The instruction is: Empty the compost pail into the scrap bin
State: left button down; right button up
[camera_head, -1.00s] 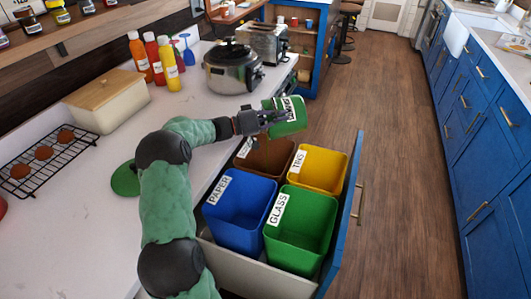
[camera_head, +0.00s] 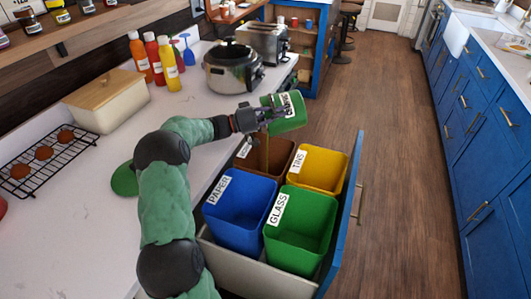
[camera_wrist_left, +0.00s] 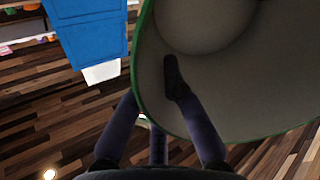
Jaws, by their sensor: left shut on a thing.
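The green compost pail (camera_head: 290,112) with a white label is tipped on its side in the air, above the far end of the open bin drawer. My left gripper (camera_head: 264,118) is shut on its wall. The left wrist view shows the pail's pale inside and green rim (camera_wrist_left: 150,115), with one dark finger inside the wall; no scraps show in the visible part. The brown bin (camera_head: 275,154) stands below the pail, its label partly hidden, its contents not visible. A green disc (camera_head: 123,180), perhaps the pail's lid, lies on the counter, partly behind my arm.
The drawer also holds a blue PAPER bin (camera_head: 240,215), a green GLASS bin (camera_head: 300,232) and a yellow TINS bin (camera_head: 320,170). A pot (camera_head: 230,70), bottles (camera_head: 165,60), bread box (camera_head: 108,102) and cooling rack (camera_head: 42,158) stand on the counter. The floor to the right is clear.

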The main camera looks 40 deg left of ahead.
pick_arm(q)
jog(key=shift+s+a+r+t+h, duration=0.15)
jog(key=shift+r, duration=0.35)
jog(key=shift+s+a+r+t+h, duration=0.1)
jog(key=shift+s+r+t, duration=0.1)
jog(key=shift+r, duration=0.35)
jog(key=shift+s+a+r+t+h, duration=0.15)
jog(key=shift+r, duration=0.35)
jog(key=s+a+r+t+h, duration=0.3)
jog(key=s+r+t, duration=0.1)
jog(key=r, duration=0.4)
jog(key=shift+a, duration=0.25)
dwell(5.4)
